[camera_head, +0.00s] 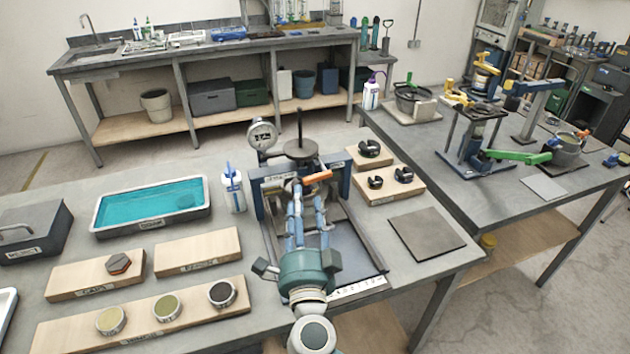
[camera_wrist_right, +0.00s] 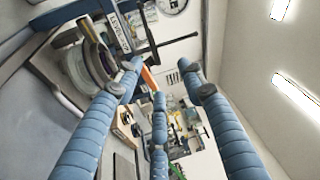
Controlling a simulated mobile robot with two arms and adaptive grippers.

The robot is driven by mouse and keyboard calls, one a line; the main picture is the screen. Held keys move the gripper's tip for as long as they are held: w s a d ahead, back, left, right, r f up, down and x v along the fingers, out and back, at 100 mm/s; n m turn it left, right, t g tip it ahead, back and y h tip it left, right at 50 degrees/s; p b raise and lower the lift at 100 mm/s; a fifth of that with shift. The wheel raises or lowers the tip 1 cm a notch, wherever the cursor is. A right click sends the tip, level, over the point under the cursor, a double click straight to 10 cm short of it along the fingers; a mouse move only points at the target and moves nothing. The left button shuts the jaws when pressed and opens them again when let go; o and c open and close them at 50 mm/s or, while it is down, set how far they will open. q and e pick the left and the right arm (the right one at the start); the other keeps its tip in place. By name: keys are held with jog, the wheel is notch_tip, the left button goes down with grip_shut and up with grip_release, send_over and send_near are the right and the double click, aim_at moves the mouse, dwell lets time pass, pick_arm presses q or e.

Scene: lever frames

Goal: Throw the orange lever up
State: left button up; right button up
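The orange lever (camera_head: 317,176) sticks out to the right from the blue-framed press (camera_head: 256,190) on the near bench, below its round plate. My right gripper (camera_head: 307,198) reaches into the press from the front, with its fingertips just below and in front of the lever. In the right wrist view the lever (camera_wrist_right: 150,79) shows as a short orange bar beyond the gripper (camera_wrist_right: 160,80), between the spread blue fingers. The fingers are open and nothing is held between them. Whether a finger touches the lever I cannot tell. My left gripper is not in view.
A dial gauge (camera_head: 262,137) stands at the press's back left, and a white bottle (camera_head: 233,188) close to its left. Wooden blocks with black clamps (camera_head: 388,182) and a dark flat plate (camera_head: 427,235) lie to the right. A teal-filled tray (camera_head: 152,206) is at left.

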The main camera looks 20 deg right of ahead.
aim_at(315, 182)
jog(key=w+d, duration=0.2)
jog(key=w, duration=0.1)
jog(key=w+d+f+m+g+h+p, duration=0.1)
jog(key=w+d, duration=0.1)
jog(key=w, duration=0.2)
jog(key=w+d+f+m+g+h, duration=0.1)
jog(key=w, duration=0.2)
jog(key=shift+w+d+f+p, duration=0.2)
jog(key=shift+d+p, duration=0.1)
jog(key=shift+d, duration=0.1)
